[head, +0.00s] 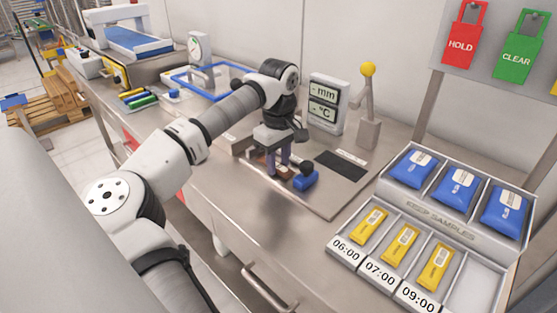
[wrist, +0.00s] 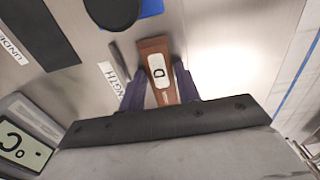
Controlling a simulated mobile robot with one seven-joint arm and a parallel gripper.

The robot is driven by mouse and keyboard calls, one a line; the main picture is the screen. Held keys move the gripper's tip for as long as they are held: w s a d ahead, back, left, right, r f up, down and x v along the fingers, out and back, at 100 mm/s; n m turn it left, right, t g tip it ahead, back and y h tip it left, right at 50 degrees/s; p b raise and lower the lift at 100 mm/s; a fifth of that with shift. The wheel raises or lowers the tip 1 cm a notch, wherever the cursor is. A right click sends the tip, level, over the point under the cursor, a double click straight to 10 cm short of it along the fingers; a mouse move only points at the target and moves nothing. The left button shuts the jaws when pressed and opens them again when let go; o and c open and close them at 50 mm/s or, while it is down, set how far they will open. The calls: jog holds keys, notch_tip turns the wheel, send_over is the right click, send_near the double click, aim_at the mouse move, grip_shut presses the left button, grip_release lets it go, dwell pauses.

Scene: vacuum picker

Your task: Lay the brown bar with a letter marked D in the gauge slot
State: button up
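The brown bar (wrist: 153,47) has a white label with a black D and lies between my gripper's two purple fingers in the wrist view. My gripper (wrist: 161,85) appears shut on it, with a finger against each side. In the head view, my gripper (head: 277,158) is low over the steel gauge plate (head: 318,201), and most of the bar is hidden by the fingers. A dark narrow strip (wrist: 121,63) stands beside the bar, near a label ending in "NGTH" (wrist: 112,78). The gauge slot is not clearly visible, and I cannot tell whether the bar touches the plate.
A blue block with a black knob (head: 306,181) sits close to my gripper. A dark pad (head: 342,165), a mm/°C display (head: 324,102) and a yellow-knobbed lever (head: 368,105) stand behind. A sample tray (head: 437,212) with blue and yellow packs is at right. The counter's front is clear.

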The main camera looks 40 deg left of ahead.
aim_at(278, 166)
jog(key=o, duration=0.3)
jog(key=shift+r, duration=0.15)
notch_tip(278, 166, up, 12)
dwell(0.4)
jog(key=shift+s, duration=0.1)
dwell(0.4)
